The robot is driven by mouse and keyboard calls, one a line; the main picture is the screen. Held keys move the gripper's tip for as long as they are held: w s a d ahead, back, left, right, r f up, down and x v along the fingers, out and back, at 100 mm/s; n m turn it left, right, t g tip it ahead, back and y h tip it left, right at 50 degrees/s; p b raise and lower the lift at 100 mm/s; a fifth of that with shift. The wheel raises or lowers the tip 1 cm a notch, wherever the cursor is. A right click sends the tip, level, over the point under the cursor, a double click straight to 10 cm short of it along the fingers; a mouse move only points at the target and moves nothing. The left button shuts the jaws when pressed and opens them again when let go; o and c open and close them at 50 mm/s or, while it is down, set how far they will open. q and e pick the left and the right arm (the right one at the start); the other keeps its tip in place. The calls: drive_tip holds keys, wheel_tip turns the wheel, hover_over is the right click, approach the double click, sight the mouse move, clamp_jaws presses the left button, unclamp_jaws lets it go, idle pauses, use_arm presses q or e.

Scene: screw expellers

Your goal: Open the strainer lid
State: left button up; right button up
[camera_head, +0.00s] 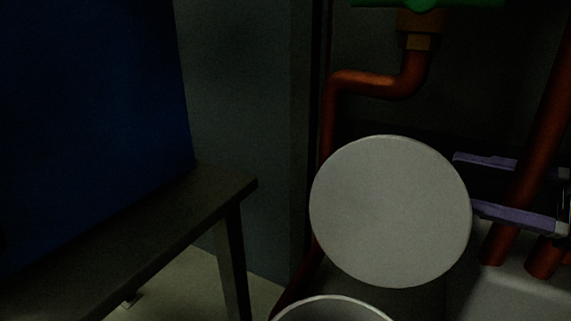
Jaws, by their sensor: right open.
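The strainer lid (390,211) is a round, light grey disc in the middle of the head view. It stands raised and steeply tilted, its flat face towards me. Below it, the rim of the round strainer (335,298) shows at the bottom edge; most of the strainer is cut off. My right gripper (466,182) comes in from the right with its two purple-grey fingers apart and nothing seen between their tips. The lower fingertip is at the lid's right edge; I cannot tell whether it touches. My left gripper is not in view.
A red pipe (543,125) crosses close by my right fingers. Another red pipe (375,84) bends down behind the lid from a green-topped valve (421,20). A dark bench (140,230) and a blue panel (90,120) stand left. Bare floor (185,285) shows lower left.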

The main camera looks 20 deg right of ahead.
sight(399, 170)
drive_tip(key=shift+w+a+f+b, duration=0.15)
drive_tip(key=shift+w+a+b, duration=0.1)
drive_tip(key=shift+a+b, duration=0.25)
drive_tip(key=shift+w+a+f+b, duration=0.15)
drive_tip(key=shift+w+a+b, duration=0.1)
drive_tip(key=shift+a, duration=0.3)
drive_tip(key=b+x, duration=0.2)
drive_tip(key=x, duration=0.2)
drive_tip(key=shift+w+a+r, duration=0.1)
drive_tip(key=shift+w+r, duration=0.05)
drive_tip(key=shift+w, duration=0.2)
drive_tip(key=shift+w+a, duration=0.4)
drive_tip(key=shift+a, duration=0.05)
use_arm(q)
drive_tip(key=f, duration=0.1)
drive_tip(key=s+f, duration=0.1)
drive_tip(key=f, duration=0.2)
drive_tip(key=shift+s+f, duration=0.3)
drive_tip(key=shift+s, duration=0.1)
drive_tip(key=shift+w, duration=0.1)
use_arm(e)
drive_tip(key=shift+w+r, duration=0.1)
drive_tip(key=shift+a, duration=0.1)
clamp_jaws()
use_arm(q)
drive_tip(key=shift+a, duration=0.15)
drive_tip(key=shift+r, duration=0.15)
use_arm(e)
drive_tip(key=shift+r, duration=0.15)
